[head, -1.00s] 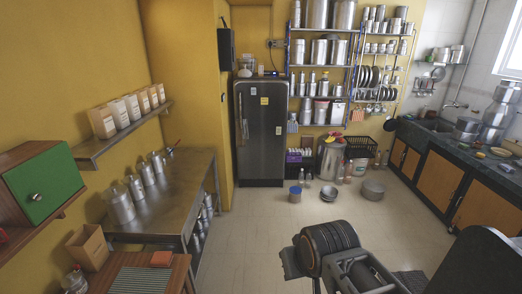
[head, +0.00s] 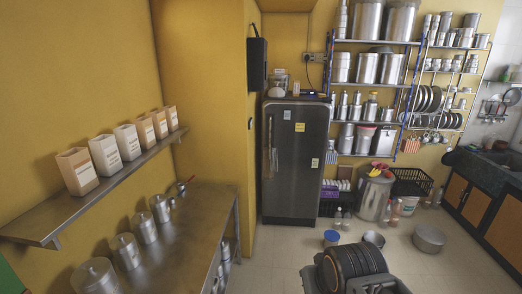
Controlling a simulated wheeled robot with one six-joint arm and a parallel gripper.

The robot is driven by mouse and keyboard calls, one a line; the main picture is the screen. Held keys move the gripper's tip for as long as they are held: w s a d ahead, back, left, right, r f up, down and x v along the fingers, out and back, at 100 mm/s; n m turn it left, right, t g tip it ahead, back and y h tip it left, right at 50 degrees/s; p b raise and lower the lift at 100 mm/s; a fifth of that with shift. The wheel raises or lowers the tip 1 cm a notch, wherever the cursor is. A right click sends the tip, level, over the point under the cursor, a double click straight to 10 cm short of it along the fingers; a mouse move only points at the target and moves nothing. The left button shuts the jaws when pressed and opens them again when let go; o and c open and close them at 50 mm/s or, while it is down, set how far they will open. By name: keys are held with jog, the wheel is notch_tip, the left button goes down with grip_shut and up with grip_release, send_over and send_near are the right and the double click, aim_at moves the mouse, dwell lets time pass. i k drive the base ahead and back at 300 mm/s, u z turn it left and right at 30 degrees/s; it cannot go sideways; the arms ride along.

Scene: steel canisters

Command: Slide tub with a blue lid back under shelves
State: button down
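A small tub with a blue lid (head: 332,238) stands upright on the tiled floor in the head view, in front of the fridge's right side. The metal shelves (head: 372,87) hang on the yellow back wall, to the right of the fridge and above the floor items. The tub stands out in front of them, clear of the crates below. Part of my arm shows at the bottom, just in front of the tub. My gripper's fingers are not in view.
A steel pot (head: 374,239) stands right of the tub, and a wide pan (head: 429,238) farther right. Bottles, a large steel canister (head: 374,198) and a black crate (head: 411,182) stand along the wall. A steel counter (head: 190,240) runs along the left.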

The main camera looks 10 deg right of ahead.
aim_at(332, 237)
jog(key=i, duration=3.25)
jog(key=z, duration=1.35)
jog(key=i, duration=0.5)
